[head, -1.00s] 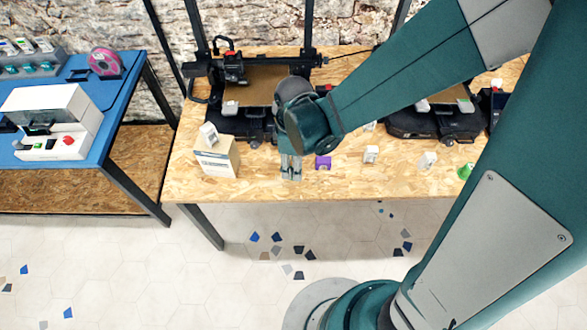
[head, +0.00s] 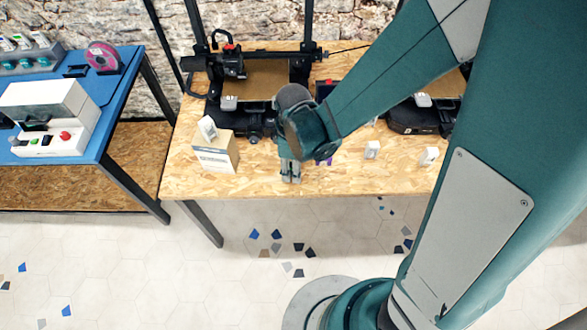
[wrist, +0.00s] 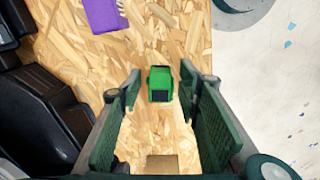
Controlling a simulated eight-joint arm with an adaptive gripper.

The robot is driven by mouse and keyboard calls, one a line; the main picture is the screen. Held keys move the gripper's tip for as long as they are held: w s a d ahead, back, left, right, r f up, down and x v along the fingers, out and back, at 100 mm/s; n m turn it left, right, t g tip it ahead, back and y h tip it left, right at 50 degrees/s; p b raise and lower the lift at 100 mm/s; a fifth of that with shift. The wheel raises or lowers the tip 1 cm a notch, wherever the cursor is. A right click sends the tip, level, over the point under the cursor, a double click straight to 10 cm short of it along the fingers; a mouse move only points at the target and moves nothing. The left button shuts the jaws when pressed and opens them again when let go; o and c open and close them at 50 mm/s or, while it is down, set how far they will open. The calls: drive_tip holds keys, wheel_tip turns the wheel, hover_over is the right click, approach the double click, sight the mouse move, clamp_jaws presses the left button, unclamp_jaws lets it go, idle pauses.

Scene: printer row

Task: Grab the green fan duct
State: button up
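The green fan duct (wrist: 160,84) lies on the wood-grain tabletop in the wrist view, a small bright green block with a dark lower face. My gripper (wrist: 161,92) is open, with one finger to each side of the duct near the fingertips. Gaps show on both sides, and no contact is visible. In the head view my gripper (head: 290,174) points down over the table near its front edge. The duct cannot be made out there, behind my gripper and wrist.
A purple part (wrist: 103,14) lies beyond the duct. A cardboard box (head: 215,153) stands left of my gripper. Black printers (head: 240,112) stand behind. White parts (head: 371,150) sit to the right. The table's front edge is close, with floor beyond.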

drive_tip(key=c, duration=0.6)
drive_tip(key=shift+r, duration=0.1)
drive_tip(key=shift+r+p, duration=1.45)
drive_tip(key=shift+r, duration=3.5)
